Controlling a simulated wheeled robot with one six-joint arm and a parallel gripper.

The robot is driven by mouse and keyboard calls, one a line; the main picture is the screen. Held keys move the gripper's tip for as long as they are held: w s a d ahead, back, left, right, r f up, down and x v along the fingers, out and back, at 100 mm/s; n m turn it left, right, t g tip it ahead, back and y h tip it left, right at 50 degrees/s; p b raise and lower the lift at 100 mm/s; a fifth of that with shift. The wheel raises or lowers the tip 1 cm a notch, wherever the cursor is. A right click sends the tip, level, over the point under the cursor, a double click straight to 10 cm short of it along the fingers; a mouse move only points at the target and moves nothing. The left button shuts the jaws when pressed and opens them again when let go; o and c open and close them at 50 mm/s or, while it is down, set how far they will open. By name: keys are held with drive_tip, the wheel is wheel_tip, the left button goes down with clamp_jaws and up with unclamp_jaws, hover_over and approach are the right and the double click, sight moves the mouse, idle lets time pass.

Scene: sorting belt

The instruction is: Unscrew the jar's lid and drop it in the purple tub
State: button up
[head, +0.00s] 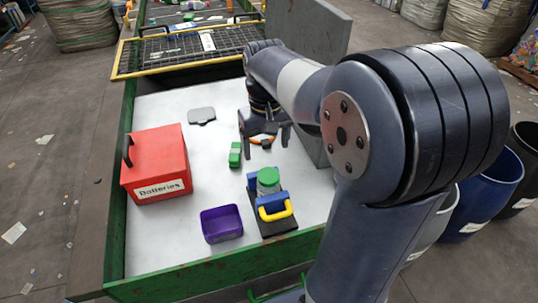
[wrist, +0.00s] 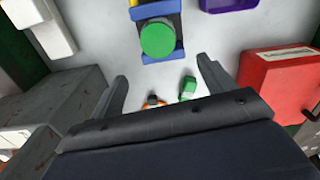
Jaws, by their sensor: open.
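The jar with its green lid (head: 268,175) stands upright between the blue jaws of a clamp (head: 273,203) with a yellow handle. The lid is on the jar; it also shows in the wrist view (wrist: 158,39). The purple tub (head: 221,223) stands left of the clamp and looks empty; its edge shows at the top of the wrist view (wrist: 228,4). My gripper (head: 265,131) is open and empty, above the table behind the jar. In the wrist view its two fingers (wrist: 161,76) point toward the jar, apart from it.
A red batteries box (head: 156,165) stands on the left of the white table. A green object (head: 235,154) and an orange-and-black object (head: 263,140) lie near my gripper. A flat grey piece (head: 201,115) lies farther back. A green rim borders the table.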

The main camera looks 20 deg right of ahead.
sight(268, 175)
drive_tip(key=shift+m, duration=0.3)
drive_tip(key=f+b, duration=0.1)
drive_tip(key=f, duration=0.4)
drive_tip(key=s+f+b, duration=0.1)
drive_tip(key=f, duration=0.2)
drive_tip(key=shift+s+f+b, duration=0.1)
drive_tip(key=shift+f+b, duration=0.1)
drive_tip(key=shift+b, duration=0.15)
drive_tip(key=c, duration=1.1)
